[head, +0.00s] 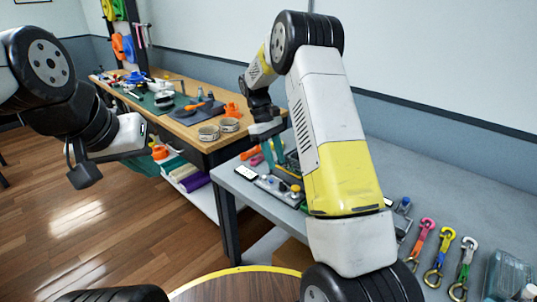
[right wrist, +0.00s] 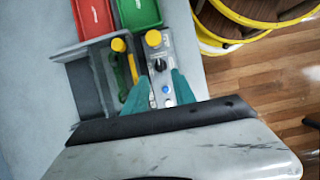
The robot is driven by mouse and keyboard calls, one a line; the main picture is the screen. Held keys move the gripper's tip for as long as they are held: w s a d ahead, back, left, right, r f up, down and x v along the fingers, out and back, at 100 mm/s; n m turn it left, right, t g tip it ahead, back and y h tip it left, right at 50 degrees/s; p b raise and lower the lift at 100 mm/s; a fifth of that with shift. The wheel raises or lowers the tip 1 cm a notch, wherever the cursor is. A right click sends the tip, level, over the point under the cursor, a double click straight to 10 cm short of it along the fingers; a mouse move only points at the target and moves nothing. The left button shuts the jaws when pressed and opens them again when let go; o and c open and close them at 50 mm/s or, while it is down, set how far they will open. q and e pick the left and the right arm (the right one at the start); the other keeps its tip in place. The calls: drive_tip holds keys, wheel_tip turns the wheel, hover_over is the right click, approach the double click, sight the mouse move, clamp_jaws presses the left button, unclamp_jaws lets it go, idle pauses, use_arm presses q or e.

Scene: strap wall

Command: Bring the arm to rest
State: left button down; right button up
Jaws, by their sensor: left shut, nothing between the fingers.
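My left gripper (head: 84,177) hangs at the left in the head view, over the wooden floor, apart from both tables. Its dark fingers are together and hold nothing. My right arm reaches up from the lower right, bends at the elbow and points down over the grey table (head: 390,165). My right gripper (head: 272,150) is at its far left part, partly hidden by the arm. In the right wrist view its two teal fingers (right wrist: 157,92) are apart.
A wooden workbench (head: 180,122) with tools and tape rolls stands behind. Straps with hooks (head: 440,258) lie on the grey table at the right. Red (right wrist: 93,17) and green (right wrist: 138,14) bins stand near the device. Open floor (head: 60,220) lies at the left.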

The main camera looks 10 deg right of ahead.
drive_tip(key=s+r+m+t+y, duration=0.35)
drive_tip(key=s+r, duration=0.65)
drive_tip(key=r, duration=0.5)
drive_tip(key=s+r+m+t, duration=0.1)
drive_tip(key=s+r+t, duration=0.1)
drive_tip(key=s, duration=0.7)
drive_tip(key=s+r+m+t+y, duration=0.1)
drive_tip(key=s+t, duration=0.3)
drive_tip(key=s, duration=0.4)
drive_tip(key=shift+s+a+r+m, duration=0.2)
drive_tip(key=shift+s+r+m, duration=0.2)
drive_tip(key=shift+r+m, duration=0.25)
drive_tip(key=shift+o, duration=0.5)
